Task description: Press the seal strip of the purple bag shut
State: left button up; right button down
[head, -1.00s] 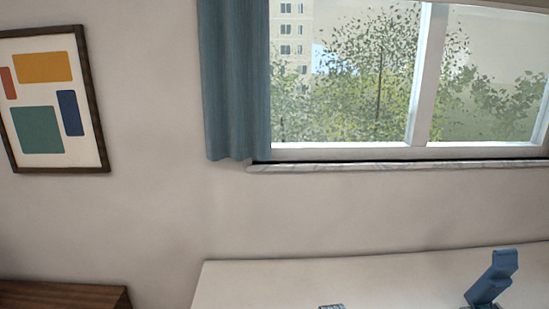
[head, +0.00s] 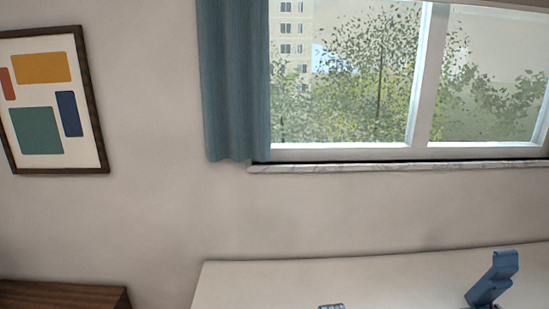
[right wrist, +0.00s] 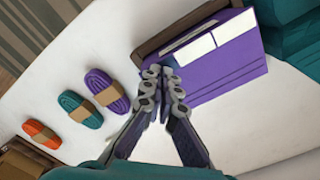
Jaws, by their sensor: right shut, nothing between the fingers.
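The purple bag (right wrist: 225,85) lies in the upper right of the right wrist view, with pale strips (right wrist: 207,40) along its upper part. I cannot tell whether its seal is open or pressed. My right gripper (right wrist: 163,72) is shut and empty, with its fingertips at the bag's left edge. I cannot tell whether they touch it. The head view shows neither the bag nor a gripper. My left gripper is in no view.
Purple (right wrist: 107,90), teal (right wrist: 81,109) and orange (right wrist: 42,134) cord bundles lie on the white table (right wrist: 90,50) left of my right gripper. A dark brown edge (right wrist: 160,45) borders the bag. In the head view, a blue stand (head: 492,280) is on the table at right.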

jog(key=shift+a+r, duration=0.15)
jog(key=shift+r, duration=0.05)
jog(key=shift+s+a, duration=0.1)
jog(key=shift+a, duration=2.15)
jog(key=shift+f+b, duration=0.45)
jog(key=shift+b, duration=0.25)
jog(key=shift+r, duration=0.15)
jog(key=shift+r+p, duration=0.45)
jog(key=shift+r, duration=0.1)
jog(key=shift+a, duration=2.4)
jog(key=shift+f+b, duration=0.7)
jog(key=shift+b, duration=0.1)
jog(key=shift+r, duration=0.1)
